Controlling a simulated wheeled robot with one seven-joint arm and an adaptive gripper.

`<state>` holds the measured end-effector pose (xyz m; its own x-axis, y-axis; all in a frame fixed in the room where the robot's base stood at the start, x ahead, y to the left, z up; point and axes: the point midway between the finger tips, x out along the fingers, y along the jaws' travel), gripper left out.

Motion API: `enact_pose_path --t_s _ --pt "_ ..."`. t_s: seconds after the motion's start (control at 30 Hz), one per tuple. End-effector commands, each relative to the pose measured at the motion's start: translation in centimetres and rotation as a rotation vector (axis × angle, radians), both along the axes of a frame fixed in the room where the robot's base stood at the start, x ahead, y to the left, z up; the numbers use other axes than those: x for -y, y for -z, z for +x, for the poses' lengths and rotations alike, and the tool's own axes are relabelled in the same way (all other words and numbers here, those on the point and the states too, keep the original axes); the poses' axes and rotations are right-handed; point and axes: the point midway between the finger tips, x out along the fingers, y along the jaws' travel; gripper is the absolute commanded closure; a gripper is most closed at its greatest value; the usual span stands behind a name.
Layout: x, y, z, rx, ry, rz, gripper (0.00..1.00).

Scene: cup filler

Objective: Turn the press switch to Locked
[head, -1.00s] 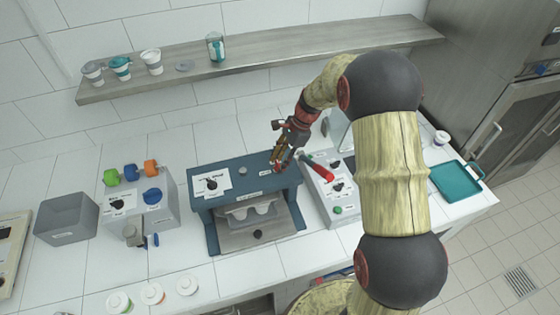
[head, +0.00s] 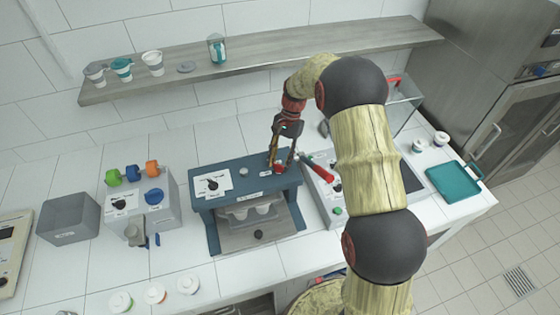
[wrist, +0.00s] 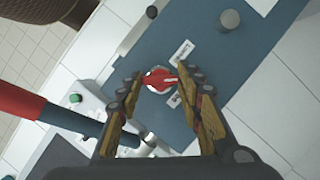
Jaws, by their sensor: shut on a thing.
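The blue press (head: 225,172) stands on the counter, with a white tray of cups inside its front opening. The press switch, a small red knob (head: 280,169), is on its top right part and also shows in the wrist view (wrist: 160,80). Small white labels (wrist: 182,51) lie beside it; their text is too small to read. My gripper (head: 282,165) points down over the knob, its fingers on either side of it, shut on it. The fingers partly hide the knob in the head view.
A long red-handled lever (head: 315,168) sticks out just right of my gripper. A grey control box (head: 325,195) stands right of the press, and another grey box with knobs (head: 150,205) stands left. A shelf with cups (head: 280,65) runs behind.

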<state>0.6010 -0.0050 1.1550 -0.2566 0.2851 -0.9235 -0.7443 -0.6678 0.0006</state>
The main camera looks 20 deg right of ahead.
Motion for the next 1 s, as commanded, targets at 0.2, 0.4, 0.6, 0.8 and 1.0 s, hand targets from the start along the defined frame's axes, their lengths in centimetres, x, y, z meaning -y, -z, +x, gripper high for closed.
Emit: enact_pose_path --t_s 0.2,0.4,0.6,0.8,1.0 --pt "-0.17 -0.06 0.22 0.002 -0.205 -0.001 0.89" --pt "-0.28 -0.06 0.27 0.002 -0.396 -0.001 0.89" --pt "-0.38 -0.07 0.31 0.003 -0.570 -0.001 0.89" --pt "-0.49 -0.09 0.30 0.003 -0.708 -0.001 0.89" --pt "-0.50 -0.10 0.32 0.003 -0.798 0.000 0.89"
